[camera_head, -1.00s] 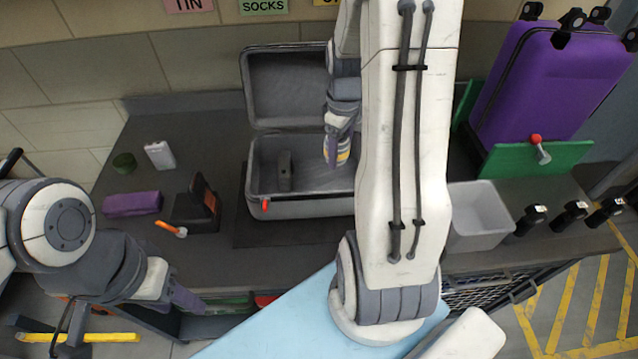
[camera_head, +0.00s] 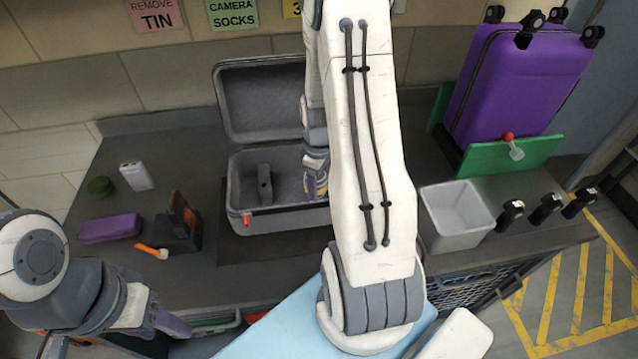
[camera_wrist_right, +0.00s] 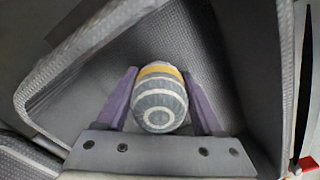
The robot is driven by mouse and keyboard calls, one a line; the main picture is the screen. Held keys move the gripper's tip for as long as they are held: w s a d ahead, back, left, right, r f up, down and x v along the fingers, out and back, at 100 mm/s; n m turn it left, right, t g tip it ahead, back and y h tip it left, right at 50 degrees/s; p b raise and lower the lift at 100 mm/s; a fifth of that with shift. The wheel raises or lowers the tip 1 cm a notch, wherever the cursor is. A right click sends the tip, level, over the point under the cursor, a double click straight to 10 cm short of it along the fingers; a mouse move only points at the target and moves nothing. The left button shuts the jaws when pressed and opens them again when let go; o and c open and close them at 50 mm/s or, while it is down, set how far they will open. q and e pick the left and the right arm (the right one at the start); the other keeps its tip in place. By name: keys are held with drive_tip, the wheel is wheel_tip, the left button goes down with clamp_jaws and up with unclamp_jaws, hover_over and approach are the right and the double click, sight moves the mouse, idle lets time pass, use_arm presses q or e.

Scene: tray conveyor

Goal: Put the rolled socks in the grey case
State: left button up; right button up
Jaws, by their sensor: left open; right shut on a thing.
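The grey case (camera_head: 280,219) stands open on the counter in the head view, its lid leaning up at the back. My right gripper (camera_head: 316,184) reaches down into its right part. In the right wrist view, my right gripper (camera_wrist_right: 162,98) is shut on the rolled socks (camera_wrist_right: 160,108), a grey and white striped roll with a yellow band, between purple fingers. The case's ribbed lining surrounds them; I cannot tell whether the socks touch the floor. My left gripper (camera_head: 172,322) is open and empty at the lower left, in front of the counter.
A dark object (camera_head: 264,183) stands inside the case on the left. A purple pouch (camera_head: 110,229), white box (camera_head: 137,176), green tin (camera_head: 100,187) and dark holder (camera_head: 178,225) lie left of it. A grey bin (camera_head: 456,215) and purple suitcase (camera_head: 520,85) stand right.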

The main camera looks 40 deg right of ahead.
drive_tip(key=o, duration=1.4)
drive_tip(key=shift+c, duration=0.2)
wheel_tip(320, 180, up, 12)
drive_tip(key=shift+r+p, duration=0.15)
drive_tip(key=shift+p, duration=0.3)
drive_tip(key=s+a+r+n, duration=0.1)
drive_tip(key=a+r, duration=0.1)
drive_tip(key=a, duration=0.8)
drive_tip(key=s+a+r, duration=0.1)
drive_tip(key=a+r, duration=0.1)
drive_tip(key=a, duration=0.8)
drive_tip(key=s+a+r+n+y, duration=0.1)
drive_tip(key=s+a, duration=1)
drive_tip(key=s, duration=0.2)
drive_tip(key=shift+s+r+n, duration=0.15)
drive_tip(key=shift+s+n, duration=0.15)
drive_tip(key=shift+s, duration=0.1)
